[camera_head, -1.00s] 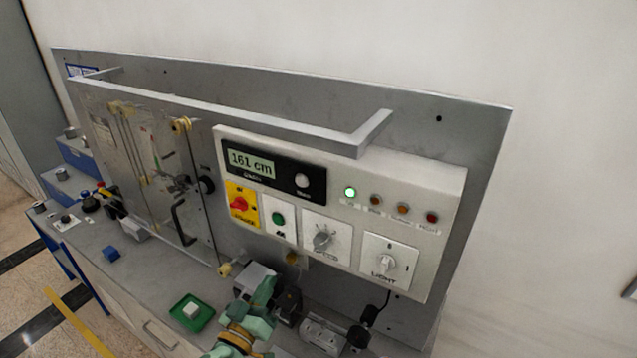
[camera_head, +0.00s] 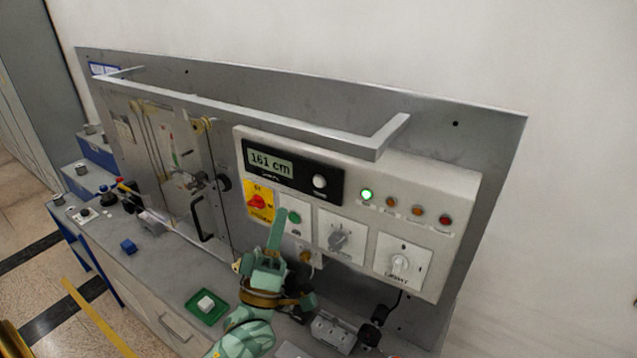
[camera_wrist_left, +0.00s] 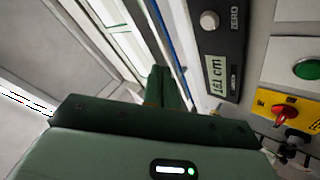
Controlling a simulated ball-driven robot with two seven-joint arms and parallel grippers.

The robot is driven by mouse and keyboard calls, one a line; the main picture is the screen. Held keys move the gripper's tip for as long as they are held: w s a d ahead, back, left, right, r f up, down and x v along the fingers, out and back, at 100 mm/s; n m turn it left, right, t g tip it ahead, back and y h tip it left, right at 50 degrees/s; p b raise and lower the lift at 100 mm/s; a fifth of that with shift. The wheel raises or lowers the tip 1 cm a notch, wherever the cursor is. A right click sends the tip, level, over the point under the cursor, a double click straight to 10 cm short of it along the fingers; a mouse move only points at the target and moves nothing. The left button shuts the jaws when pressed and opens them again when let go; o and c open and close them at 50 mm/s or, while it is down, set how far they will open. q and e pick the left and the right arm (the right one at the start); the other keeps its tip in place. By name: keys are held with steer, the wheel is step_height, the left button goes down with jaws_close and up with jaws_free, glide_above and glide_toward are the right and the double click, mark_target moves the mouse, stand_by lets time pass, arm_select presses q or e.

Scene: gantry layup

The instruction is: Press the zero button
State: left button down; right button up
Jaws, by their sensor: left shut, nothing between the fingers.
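The zero button (camera_head: 320,181) is a round white knob on the black display strip of the white control box. The display (camera_head: 269,161) on its left reads 161 cm. In the left wrist view the zero button (camera_wrist_left: 209,20) stands beside the word ZERO, at the upper right. My green left gripper (camera_head: 279,222) is shut and empty, with its fingers pointing up in front of the box, below and left of the zero button and apart from it. Its fingers (camera_wrist_left: 161,83) also show in the left wrist view. My right gripper is not in view.
A metal rail (camera_head: 300,122) juts out above the box. A green tray (camera_head: 207,307) sits on the bench.

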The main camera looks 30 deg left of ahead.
mark_target(319, 182)
arm_select(q)
steer(key=shift+w, duration=0.1)
steer(key=w+b, duration=0.2)
steer(key=w, duration=0.6)
steer(key=shift+w+d+b, duration=0.3)
steer(key=shift+d+b, duration=0.05)
steer(key=shift+b, duration=0.05)
steer(key=shift+w, duration=0.1)
stand_by(1.6)
steer(key=shift+w, duration=0.3)
steer(key=shift+w+d, duration=0.1)
steer(key=shift+w, duration=0.3)
stand_by(0.7)
steer(key=shift+s, duration=0.85)
steer(key=shift+p, duration=0.3)
